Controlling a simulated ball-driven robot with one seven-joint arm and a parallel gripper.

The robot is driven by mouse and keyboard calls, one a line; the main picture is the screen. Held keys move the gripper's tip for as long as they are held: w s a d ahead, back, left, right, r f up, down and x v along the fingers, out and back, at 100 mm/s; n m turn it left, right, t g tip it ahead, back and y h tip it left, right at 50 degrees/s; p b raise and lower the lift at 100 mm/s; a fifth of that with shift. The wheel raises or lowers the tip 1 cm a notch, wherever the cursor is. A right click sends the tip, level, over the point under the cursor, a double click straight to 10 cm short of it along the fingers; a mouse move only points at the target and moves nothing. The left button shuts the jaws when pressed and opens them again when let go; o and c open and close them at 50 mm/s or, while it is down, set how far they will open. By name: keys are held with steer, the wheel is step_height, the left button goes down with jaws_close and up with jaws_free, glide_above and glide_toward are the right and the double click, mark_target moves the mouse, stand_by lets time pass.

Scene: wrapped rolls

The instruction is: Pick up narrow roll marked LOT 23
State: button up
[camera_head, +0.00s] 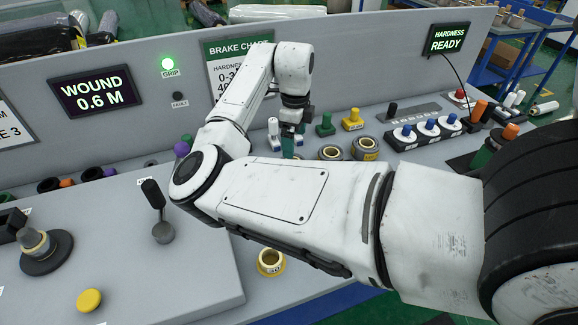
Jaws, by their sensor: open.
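My gripper (287,152) points down over the grey bench behind my white arm, with its fingertips small and partly hidden. It is open. Two short rolls with pale cores lie to its right: a dark one (330,153) and one with a yellow label (366,148). A small yellow-rimmed roll (271,262) stands in front of my arm near the bench's front edge. The lettering on these rolls is too small to read, so I cannot tell which is LOT 23. My arm covers part of the bench.
Small green (325,124) and yellow (353,119) blocks stand right of my gripper. A rack of blue-and-white knobs (427,129) is farther right. A lever (158,212) and a yellow button (89,300) are on the left console. A grey panel (140,105) rises behind.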

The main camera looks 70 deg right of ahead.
steer(key=f+p, duration=0.1)
steer(key=f, duration=0.9)
steer(key=shift+w+a+f+p, duration=0.15)
steer(key=shift+w+f+p, duration=0.1)
steer(key=shift+p, duration=0.1)
steer(key=shift+c, duration=0.2)
steer(key=shift+s, duration=0.1)
steer(key=c, duration=0.9)
steer(key=shift+c, duration=0.2)
steer(key=shift+r, duration=0.15)
